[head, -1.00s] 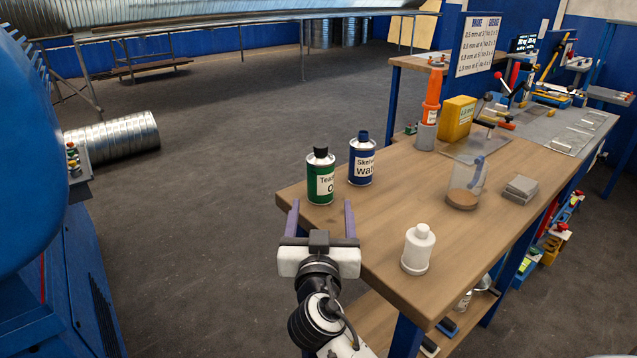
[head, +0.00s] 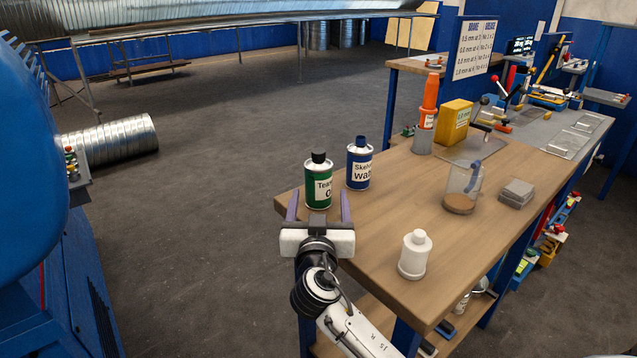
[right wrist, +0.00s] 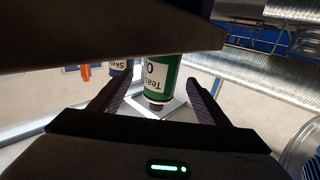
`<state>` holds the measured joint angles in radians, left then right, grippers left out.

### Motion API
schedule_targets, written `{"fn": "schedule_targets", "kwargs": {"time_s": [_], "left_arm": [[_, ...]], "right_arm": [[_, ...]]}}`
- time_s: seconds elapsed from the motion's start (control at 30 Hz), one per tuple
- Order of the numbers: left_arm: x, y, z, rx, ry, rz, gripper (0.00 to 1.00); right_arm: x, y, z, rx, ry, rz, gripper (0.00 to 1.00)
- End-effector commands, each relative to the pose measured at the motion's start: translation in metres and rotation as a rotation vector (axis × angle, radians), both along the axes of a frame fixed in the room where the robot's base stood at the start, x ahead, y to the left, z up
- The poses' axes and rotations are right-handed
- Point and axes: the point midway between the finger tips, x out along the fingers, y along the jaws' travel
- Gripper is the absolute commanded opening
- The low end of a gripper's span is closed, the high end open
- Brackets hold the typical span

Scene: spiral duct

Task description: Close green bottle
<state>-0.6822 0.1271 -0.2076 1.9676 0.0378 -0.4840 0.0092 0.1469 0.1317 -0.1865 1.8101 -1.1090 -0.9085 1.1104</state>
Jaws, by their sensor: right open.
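The green bottle (head: 318,184) stands upright at the near left corner of the wooden bench, with a black cap on its top and a white label. My right gripper (head: 318,207) is open and empty just in front of the bottle, with its two fingers pointing toward it. In the right wrist view the green bottle (right wrist: 161,78) appears upside down, beyond and between the open fingers (right wrist: 158,92). I cannot tell how tightly the black cap sits. My left gripper is not in view.
A blue bottle (head: 360,163) stands close behind and right of the green one. A white bottle (head: 414,255) stands near the front edge. A clear jar (head: 463,189), grey blocks (head: 516,193), an orange tube (head: 428,105) and a yellow box (head: 455,122) are farther right and back.

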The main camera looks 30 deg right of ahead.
Motion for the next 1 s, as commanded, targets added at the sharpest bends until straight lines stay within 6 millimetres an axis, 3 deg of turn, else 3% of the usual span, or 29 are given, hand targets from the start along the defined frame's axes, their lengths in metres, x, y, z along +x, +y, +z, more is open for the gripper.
{"fn": "schedule_targets", "kwargs": {"time_s": [0.3,0.7,1.0], "left_arm": [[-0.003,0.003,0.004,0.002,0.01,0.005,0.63],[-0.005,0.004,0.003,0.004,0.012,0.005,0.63],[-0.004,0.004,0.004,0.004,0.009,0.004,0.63]], "right_arm": [[0.037,-0.023,0.004,-0.003,0.0,-0.001,0.7],[0.04,-0.024,0.002,-0.001,0.001,0.0,0.7],[0.039,-0.024,0.002,-0.001,0.001,0.0,0.19]]}}
